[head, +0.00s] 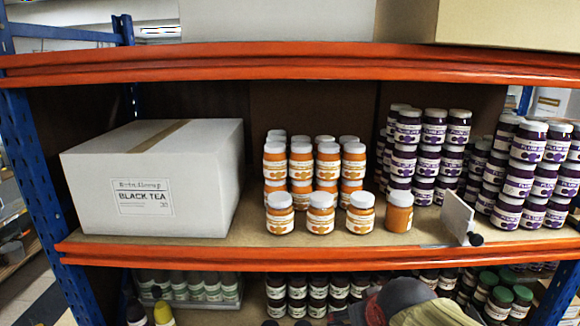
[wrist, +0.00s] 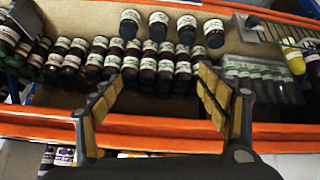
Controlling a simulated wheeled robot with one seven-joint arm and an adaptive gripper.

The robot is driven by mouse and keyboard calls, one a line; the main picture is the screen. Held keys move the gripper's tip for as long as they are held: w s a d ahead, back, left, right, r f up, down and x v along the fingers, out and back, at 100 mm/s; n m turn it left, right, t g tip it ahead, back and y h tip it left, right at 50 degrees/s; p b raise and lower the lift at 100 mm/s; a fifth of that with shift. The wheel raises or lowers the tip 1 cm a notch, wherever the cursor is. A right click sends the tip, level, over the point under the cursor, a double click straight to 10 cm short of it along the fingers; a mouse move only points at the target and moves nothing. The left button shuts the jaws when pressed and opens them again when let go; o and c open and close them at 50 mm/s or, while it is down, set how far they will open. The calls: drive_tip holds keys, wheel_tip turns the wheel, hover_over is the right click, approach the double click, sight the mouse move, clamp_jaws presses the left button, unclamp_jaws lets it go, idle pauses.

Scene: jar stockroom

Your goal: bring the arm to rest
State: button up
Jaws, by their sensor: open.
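My gripper (wrist: 160,84) shows in the wrist view with its two tan-padded fingers spread wide apart. Nothing is held between them. Beyond the fingers are an orange shelf beam (wrist: 150,128) and rows of dark jars (wrist: 148,66) with pale labels. I cannot tell the exact gap between the fingertips and the beam. The gripper's fingers cannot be made out in the head view.
The head view shows a white BLACK TEA carton (head: 150,185), orange jars (head: 320,212), plum jars (head: 432,132) and a white divider (head: 457,215) on the upper shelf. An orange beam (head: 300,257) edges it. A yellow bottle (wrist: 294,60) stands below.

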drive_tip(key=s+d+f+b, duration=0.1)
drive_tip(key=s+f+b, duration=0.7)
drive_tip(key=f+b, duration=0.1)
drive_tip(key=s+d+f+m+g+b, duration=0.1)
drive_tip(key=s+d+f+b, duration=0.1)
drive_tip(key=s+f+b, duration=0.7)
wheel_tip(320, 180, down, 3)
drive_tip(key=shift+s+d+r+m+g+b, duration=0.15)
drive_tip(key=shift+d+m+g+b, duration=0.15)
drive_tip(key=shift+b, duration=0.3)
